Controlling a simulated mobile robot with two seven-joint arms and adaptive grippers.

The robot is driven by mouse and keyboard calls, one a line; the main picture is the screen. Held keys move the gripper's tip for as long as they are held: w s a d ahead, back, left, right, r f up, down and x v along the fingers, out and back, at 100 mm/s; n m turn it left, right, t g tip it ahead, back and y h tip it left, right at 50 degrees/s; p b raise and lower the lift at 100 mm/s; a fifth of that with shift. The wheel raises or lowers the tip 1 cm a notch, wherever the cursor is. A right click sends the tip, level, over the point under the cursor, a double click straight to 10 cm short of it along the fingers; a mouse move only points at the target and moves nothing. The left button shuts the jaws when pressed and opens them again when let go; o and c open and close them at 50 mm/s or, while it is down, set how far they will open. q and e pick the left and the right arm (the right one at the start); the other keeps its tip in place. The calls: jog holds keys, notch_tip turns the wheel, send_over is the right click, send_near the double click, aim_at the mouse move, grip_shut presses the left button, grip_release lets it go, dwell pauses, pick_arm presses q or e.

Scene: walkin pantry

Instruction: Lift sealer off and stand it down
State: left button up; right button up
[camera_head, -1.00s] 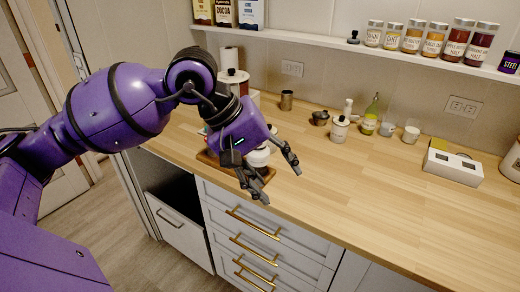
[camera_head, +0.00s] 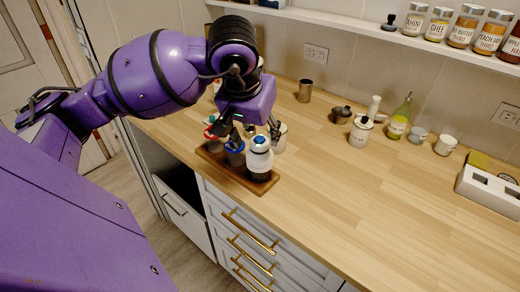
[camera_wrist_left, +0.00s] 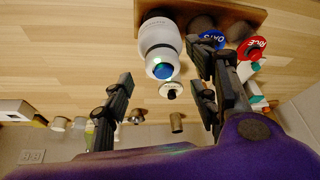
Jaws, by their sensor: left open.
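The sealer (camera_head: 260,152), white with a blue button on top, stands upright on a dark jar (camera_head: 258,171) at the near right end of a wooden tray (camera_head: 222,168). In the left wrist view the sealer (camera_wrist_left: 158,45) shows between the fingers, toward their tips. My left gripper (camera_head: 254,132) is open and empty, with its fingers pointing down just behind the sealer. I cannot tell whether a finger touches it. The jar under the sealer is mostly hidden in the wrist view. My right gripper is in neither view.
On the tray, a blue-lidded jar (camera_head: 235,152) and a red-lidded jar (camera_head: 212,138) stand left of the sealer. A white canister (camera_head: 280,138) stands behind it. Small pots and a bottle (camera_head: 398,120) line the back. The counter (camera_head: 330,200) to the right is clear.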

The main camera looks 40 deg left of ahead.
aim_at(259, 142)
pick_arm(q)
jog(key=x, duration=0.4)
jog(key=shift+s, duration=0.15)
jog(key=shift+f, duration=0.2)
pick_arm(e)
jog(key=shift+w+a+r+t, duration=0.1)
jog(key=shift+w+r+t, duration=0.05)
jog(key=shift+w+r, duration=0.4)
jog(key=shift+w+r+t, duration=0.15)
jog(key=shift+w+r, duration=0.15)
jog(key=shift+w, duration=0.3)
pick_arm(q)
jog(key=shift+c, duration=0.4)
